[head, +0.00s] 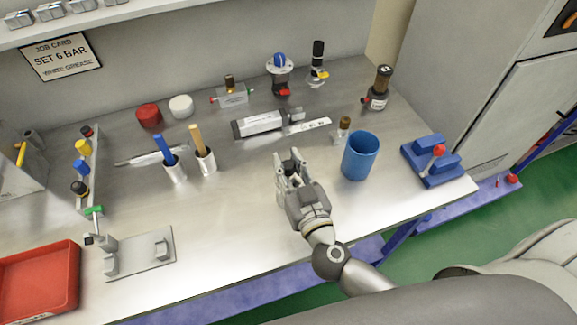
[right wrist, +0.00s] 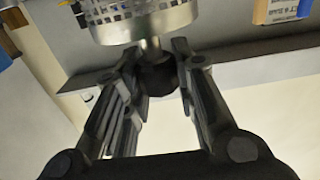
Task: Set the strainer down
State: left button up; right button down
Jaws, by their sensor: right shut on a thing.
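The strainer (right wrist: 145,20) is a perforated metal cylinder on a short metal stem with a dark knob, at the top of the right wrist view. My right gripper (right wrist: 158,75) is shut on the dark knob, with a finger on each side. In the head view my right gripper (head: 290,165) is over the front middle of the steel bench (head: 240,235), left of a blue cup (head: 360,156). The strainer is mostly hidden by the gripper there, and I cannot tell its height above the bench. My left gripper is not in view.
A blue fixture (head: 432,160) is at right, a red tray (head: 40,285) at front left. The front middle bench is clear.

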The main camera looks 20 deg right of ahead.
jog(key=c, duration=1.2)
grip_release()
jog(key=shift+f, duration=0.1)
jog(key=shift+s+d+b, duration=0.15)
jog(key=shift+s+b, duration=0.65)
jog(key=shift+s, duration=2.25)
jog(key=shift+s+d+b, duration=0.15)
jog(key=shift+s+b, duration=0.6)
jog(key=shift+s, duration=2.25)
